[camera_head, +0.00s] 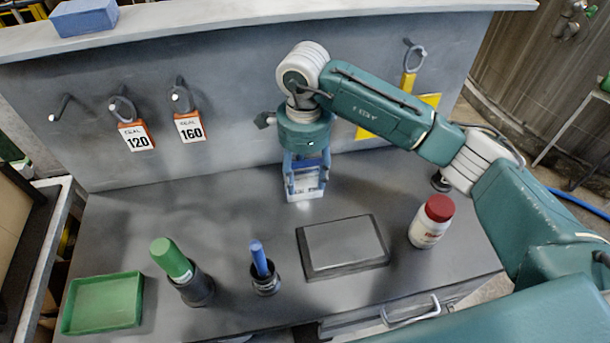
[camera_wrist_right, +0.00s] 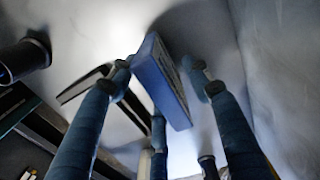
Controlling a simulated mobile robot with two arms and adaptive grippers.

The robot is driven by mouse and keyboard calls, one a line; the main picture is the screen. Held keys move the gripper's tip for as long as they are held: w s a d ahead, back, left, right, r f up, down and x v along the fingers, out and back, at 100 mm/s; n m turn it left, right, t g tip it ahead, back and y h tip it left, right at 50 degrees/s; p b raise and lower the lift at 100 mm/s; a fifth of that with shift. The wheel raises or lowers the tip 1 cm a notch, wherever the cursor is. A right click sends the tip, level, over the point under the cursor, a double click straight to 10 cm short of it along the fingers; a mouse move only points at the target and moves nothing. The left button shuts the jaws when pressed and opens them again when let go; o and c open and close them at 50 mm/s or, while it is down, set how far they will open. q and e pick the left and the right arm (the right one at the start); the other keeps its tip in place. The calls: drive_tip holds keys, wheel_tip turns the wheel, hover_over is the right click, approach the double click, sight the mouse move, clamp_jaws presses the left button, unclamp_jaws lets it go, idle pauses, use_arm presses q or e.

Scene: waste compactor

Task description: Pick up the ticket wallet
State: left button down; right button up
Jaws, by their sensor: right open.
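The ticket wallet looks to be the thin, upright blue and white item (camera_head: 302,184) on the grey bench near the back panel. In the right wrist view it is a blue slab (camera_wrist_right: 160,80) with a pale printed face. My right gripper (camera_head: 305,177) points down over it, open, with its blue fingers (camera_wrist_right: 165,85) on either side. In the wrist view gaps show between the fingers and the wallet. The gripper partly hides the wallet in the head view. My left gripper is not in view.
A dark flat pad (camera_head: 342,247) lies in front of the gripper. A red-capped white jar (camera_head: 432,222) stands right of it. A blue-handled item in a black cup (camera_head: 263,270), a green-topped holder (camera_head: 180,268) and a green tray (camera_head: 103,304) are to the left. Seal tags (camera_head: 135,136) hang on the panel.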

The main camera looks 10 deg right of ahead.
sight(305, 199)
wheel_tip(305, 199, down, 4)
drive_tip(key=shift+f+p, duration=0.25)
drive_tip(key=shift+p, duration=0.85)
drive_tip(key=shift+f, duration=0.4)
drive_tip(key=shift+c, duration=0.5)
drive_tip(key=c, duration=0.9)
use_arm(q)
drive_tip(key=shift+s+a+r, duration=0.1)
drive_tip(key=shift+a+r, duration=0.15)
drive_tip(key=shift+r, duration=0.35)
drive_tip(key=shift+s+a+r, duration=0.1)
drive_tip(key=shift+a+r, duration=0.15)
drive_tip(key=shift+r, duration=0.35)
use_arm(e)
clamp_jaws()
